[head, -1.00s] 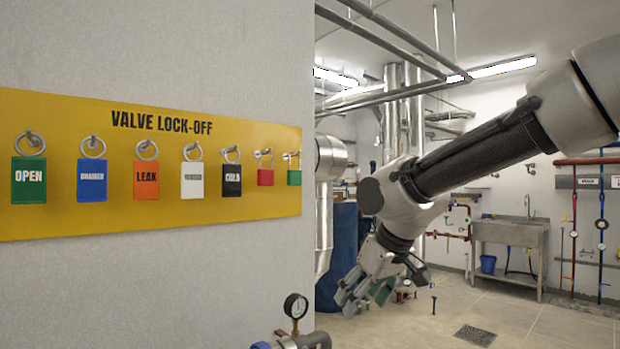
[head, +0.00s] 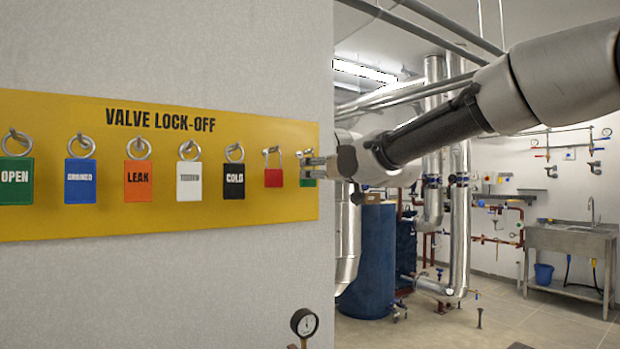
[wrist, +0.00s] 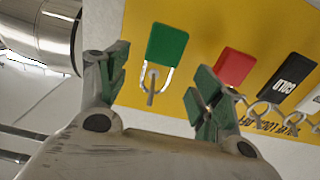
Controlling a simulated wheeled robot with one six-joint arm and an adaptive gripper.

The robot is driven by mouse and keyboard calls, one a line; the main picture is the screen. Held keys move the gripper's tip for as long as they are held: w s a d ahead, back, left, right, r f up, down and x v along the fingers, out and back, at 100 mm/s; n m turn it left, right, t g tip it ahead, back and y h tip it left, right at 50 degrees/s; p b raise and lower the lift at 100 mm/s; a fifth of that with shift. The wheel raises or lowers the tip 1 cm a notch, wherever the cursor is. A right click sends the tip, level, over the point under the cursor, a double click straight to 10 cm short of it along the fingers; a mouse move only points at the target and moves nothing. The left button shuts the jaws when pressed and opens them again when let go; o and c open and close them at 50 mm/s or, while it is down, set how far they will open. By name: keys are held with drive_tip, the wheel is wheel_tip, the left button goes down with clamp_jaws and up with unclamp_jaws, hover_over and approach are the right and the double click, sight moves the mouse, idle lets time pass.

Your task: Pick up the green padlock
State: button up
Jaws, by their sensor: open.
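A small green padlock (head: 308,183) hangs by its shackle from a hook at the right end of the yellow board (head: 250,215). My gripper (wrist: 157,72) is open, with one green-padded finger on each side of the shackle in that picture. Nothing is held. I cannot tell how far the fingertips are from the padlock.
A red padlock (head: 272,178) hangs beside the green one, with a black COLD tag (head: 234,181) beyond it. A large green OPEN tag (head: 15,181) hangs at the far left. Silver pipes (head: 347,235) rise just right of the wall edge.

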drive_tip(key=x, duration=0.6)
drive_tip(key=shift+f, duration=0.1)
drive_tip(key=shift+s, duration=0.1)
drive_tip(key=shift+c, duration=0.2)
drive_tip(key=c, duration=1.1)
drive_tip(key=shift+r, duration=0.7)
wheel_tip(320, 180, up, 3)
drive_tip(key=shift+f, duration=0.2)
drive_tip(key=v, duration=1.8)
drive_tip(key=shift+f, duration=0.2)
